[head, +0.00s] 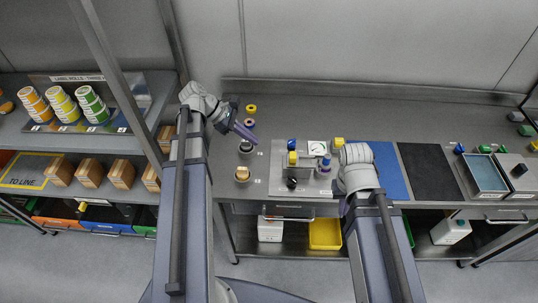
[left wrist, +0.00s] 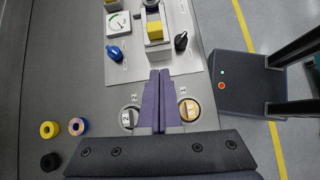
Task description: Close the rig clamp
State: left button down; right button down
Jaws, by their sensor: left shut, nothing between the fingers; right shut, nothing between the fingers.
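The rig is a pale panel (head: 278,184) on the bench, with a grey fixture (head: 308,161) carrying a yellow block (head: 293,158). I take this fixture to be the clamp; whether it is open or closed I cannot tell. In the left wrist view the yellow block (left wrist: 155,30) sits on the fixture (left wrist: 157,51), ahead of my fingers. My left gripper (head: 255,141) is shut and empty, left of the panel; its purple fingertips (left wrist: 158,72) point towards the fixture, apart from it. My right gripper (head: 343,208) is shut and mostly hidden by its own arm, at the panel's right.
A gauge (left wrist: 118,23), blue knob (left wrist: 115,53) and black knob (left wrist: 181,41) flank the fixture. Loose rings (left wrist: 49,129) and two round seats (left wrist: 129,118) lie left of the panel. A blue mat (head: 390,170) and tray (head: 483,173) lie right. The bench's back is clear.

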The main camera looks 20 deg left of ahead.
pick_arm(q)
jog(key=a+n, duration=0.1)
jog(key=a, duration=0.1)
jog(key=b, duration=0.7)
send_near(299, 162)
jog(key=shift+s+a+f, duration=0.1)
jog(key=shift+a+f, duration=0.1)
jog(key=shift+f, duration=0.35)
jog(key=shift+s+a+f, duration=0.1)
jog(key=shift+a+f, duration=0.1)
jog(key=shift+f, duration=0.3)
jog(key=shift+w+d, duration=0.25)
jog(key=shift+d, duration=0.4)
jog(key=d, duration=0.2)
jog(key=w+d, duration=0.1)
jog(key=d, duration=0.3)
jog(key=shift+w+d, duration=0.1)
jog(key=shift+w, duration=0.3)
jog(key=shift+d, duration=0.1)
